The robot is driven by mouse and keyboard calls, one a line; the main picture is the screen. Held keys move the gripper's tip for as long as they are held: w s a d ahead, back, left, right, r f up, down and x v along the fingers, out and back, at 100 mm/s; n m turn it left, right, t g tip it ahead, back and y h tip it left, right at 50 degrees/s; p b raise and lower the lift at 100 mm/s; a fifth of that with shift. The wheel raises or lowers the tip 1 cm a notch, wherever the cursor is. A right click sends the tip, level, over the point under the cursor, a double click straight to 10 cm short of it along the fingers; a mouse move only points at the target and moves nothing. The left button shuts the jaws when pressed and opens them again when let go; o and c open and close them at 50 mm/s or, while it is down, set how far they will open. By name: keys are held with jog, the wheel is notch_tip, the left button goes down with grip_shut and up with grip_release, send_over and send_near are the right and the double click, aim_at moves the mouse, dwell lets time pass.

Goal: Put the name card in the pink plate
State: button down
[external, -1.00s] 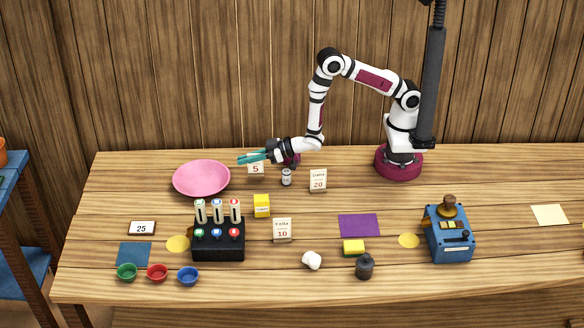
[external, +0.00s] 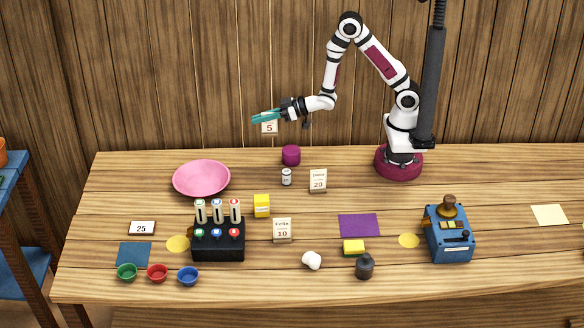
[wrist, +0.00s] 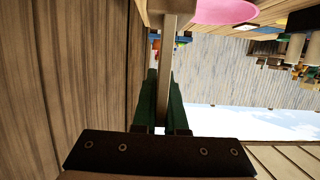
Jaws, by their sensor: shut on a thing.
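My gripper (external: 262,118) is shut on a small pale card marked 5 (external: 269,128), held up in the air above the back of the table. The upper part of the card is hidden behind the teal fingers. In the wrist view the card (wrist: 170,20) shows edge-on between the fingers (wrist: 163,95). The pink plate (external: 201,179) lies on the table, lower and to the left of my gripper. It looks empty, and part of it shows at the top of the wrist view (wrist: 222,10).
Standing cards marked 20 (external: 318,181) and 10 (external: 282,230) are on the table, with a flat card marked 25 (external: 142,228). A purple cylinder (external: 291,155) and a small white jar (external: 286,177) stand right of the plate. A black marker rack (external: 218,247) stands in front of it.

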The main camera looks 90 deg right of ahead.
jog(key=w+a+r, duration=0.1)
jog(key=w+a, duration=0.5)
jog(key=w, duration=0.5)
jog(key=w+a, duration=0.7)
jog(key=w, duration=0.5)
jog(key=f, duration=1)
jog(key=shift+s+d+f, duration=0.1)
jog(key=shift+d+f, duration=0.1)
jog(key=shift+f, duration=0.05)
jog(key=c, duration=0.9)
grip_release()
